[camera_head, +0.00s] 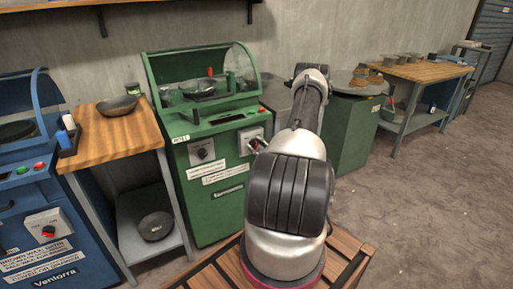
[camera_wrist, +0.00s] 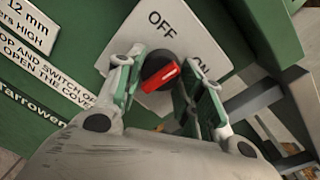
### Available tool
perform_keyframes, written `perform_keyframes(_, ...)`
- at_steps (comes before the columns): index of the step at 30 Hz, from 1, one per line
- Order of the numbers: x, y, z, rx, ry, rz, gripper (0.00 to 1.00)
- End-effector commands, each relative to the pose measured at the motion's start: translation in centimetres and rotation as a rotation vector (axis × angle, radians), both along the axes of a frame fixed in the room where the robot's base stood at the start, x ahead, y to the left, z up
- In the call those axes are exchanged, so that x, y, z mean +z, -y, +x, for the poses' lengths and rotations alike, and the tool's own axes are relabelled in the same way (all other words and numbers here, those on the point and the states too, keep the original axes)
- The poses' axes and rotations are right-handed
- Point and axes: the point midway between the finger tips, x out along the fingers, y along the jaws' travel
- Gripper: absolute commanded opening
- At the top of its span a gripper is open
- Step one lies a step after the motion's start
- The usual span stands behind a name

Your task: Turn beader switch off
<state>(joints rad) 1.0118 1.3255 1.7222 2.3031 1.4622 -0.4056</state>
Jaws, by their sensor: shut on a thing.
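The green machine (camera_head: 215,165) has a white switch plate (camera_head: 251,138) at the right of its front. In the wrist view the plate (camera_wrist: 186,28) reads OFF at the top and ON at the right. Its dark round knob (camera_wrist: 155,62) carries a red pointer (camera_wrist: 161,77), slanted up to the right toward the ON side. My gripper (camera_wrist: 160,82) has one finger on each side of the knob and is shut on it. In the head view my gripper (camera_head: 259,145) is small at the plate, and the knob is mostly hidden.
A wooden table (camera_head: 95,150) with a dark bowl (camera_head: 117,106) stands to the left, beside a blue machine (camera_head: 40,255). Open floor (camera_head: 430,220) lies to the right.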

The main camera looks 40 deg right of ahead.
Motion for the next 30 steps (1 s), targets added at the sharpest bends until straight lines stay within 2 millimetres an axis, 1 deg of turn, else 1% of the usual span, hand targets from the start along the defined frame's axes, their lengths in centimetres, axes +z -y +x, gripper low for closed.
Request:
perform_keyframes(18, 0.23, 0.06, -0.02, 0.000, -0.135, -0.559, 0.14)
perform_keyframes(24, 0.29, 0.03, -0.01, 0.001, -0.170, -0.708, 0.14)
perform_keyframes(30, 0.32, 0.03, -0.01, 0.000, -0.195, -0.810, 0.14)
